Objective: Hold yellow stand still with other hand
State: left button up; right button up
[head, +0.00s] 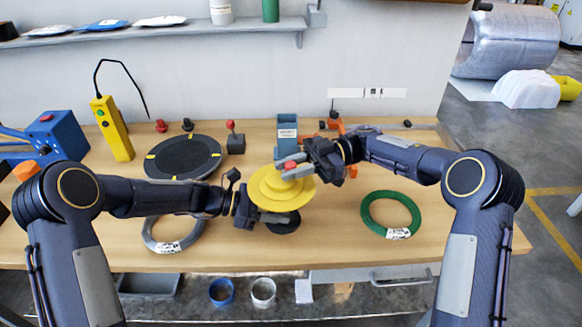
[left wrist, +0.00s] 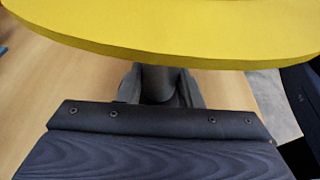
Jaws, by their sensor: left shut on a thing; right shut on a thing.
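The yellow stand (head: 265,187) has stepped round discs and a dark round base (head: 283,228) on the table. A red knob (head: 290,165) shows at its top. My left gripper (head: 275,216) is low, beneath the wide disc. In the left wrist view its fingers (left wrist: 160,90) are shut on the stand's dark post (left wrist: 158,80), under the yellow disc (left wrist: 180,30). My right gripper (head: 295,168) is above the discs, with its fingers at the red knob and shut on it. The fingers partly hide the stand's top.
A green coil (head: 367,218) lies to the right and a grey coil (head: 150,238) lies to the left, partly under my left arm. A black turntable (head: 183,157), a yellow handheld device (head: 113,130) and a blue holder (head: 287,133) stand behind.

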aim_at(291, 164)
jog(key=n+g+h, duration=0.1)
jog(key=g, duration=0.1)
jog(key=n+g+h, duration=0.1)
jog(key=n+g, duration=0.1)
jog(key=shift+s+a+h, duration=0.1)
jog(key=shift+a+h, duration=0.05)
jog(key=shift+h, duration=0.15)
jog(key=shift+n+g+h, duration=0.3)
jog(key=shift+n+g, duration=0.2)
jog(key=shift+d, duration=0.2)
jog(key=o, duration=0.9)
jog(key=shift+o, duration=0.2)
jog(key=shift+r, duration=0.1)
notch_tip(291, 164, up, 10)
jog(key=shift+f, duration=0.1)
